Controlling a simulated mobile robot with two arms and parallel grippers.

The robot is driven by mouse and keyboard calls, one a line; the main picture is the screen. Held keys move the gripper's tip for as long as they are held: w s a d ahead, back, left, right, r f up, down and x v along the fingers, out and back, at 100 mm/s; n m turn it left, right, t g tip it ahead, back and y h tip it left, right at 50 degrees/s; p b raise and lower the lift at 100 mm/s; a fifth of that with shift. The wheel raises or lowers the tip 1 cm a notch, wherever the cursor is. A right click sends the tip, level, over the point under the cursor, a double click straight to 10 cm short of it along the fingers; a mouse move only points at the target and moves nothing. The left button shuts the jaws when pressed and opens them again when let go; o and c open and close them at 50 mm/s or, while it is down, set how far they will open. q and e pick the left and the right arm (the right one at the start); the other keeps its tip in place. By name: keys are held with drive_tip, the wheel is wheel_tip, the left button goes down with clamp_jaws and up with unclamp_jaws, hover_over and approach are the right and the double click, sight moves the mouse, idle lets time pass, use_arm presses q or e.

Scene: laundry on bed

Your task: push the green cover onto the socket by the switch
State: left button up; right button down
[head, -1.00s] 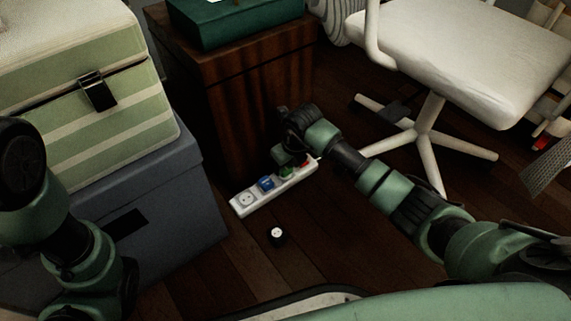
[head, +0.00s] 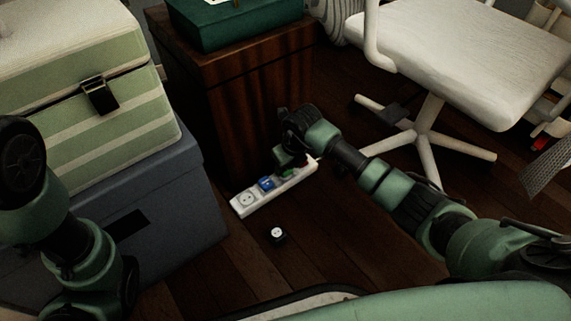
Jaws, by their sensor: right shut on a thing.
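A white power strip (head: 243,206) lies on the floor, running diagonally beside the wooden cabinet. Its near-left socket is bare and a blue cover (head: 266,183) sits on the socket after it. The green cover (head: 290,173) is at the socket farther along, toward the switch end, under my right gripper (head: 284,160). My right gripper is shut on the green cover and hides part of it. Whether the cover is flush with the socket cannot be told. The red switch is mostly hidden by the gripper. My left arm shows at the left, but its gripper is out of view.
A small black piece with a white top (head: 277,234) stands on the floor in front of the strip. The wooden cabinet (head: 235,110) stands close behind, a blue-grey box (head: 165,220) at the left, a white chair (head: 430,130) at the right.

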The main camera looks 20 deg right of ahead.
idle(0.9)
drive_tip(key=shift+f, duration=0.65)
drive_tip(key=c, duration=0.9)
unclamp_jaws()
drive_tip(key=shift+o, duration=0.2)
drive_tip(key=shift+r, duration=0.1)
drive_tip(key=p+v, duration=0.5)
drive_tip(key=v, duration=0.2)
drive_tip(key=shift+r+p, duration=0.35)
drive_tip(key=shift+p, duration=0.05)
drive_tip(key=shift+s, duration=0.15)
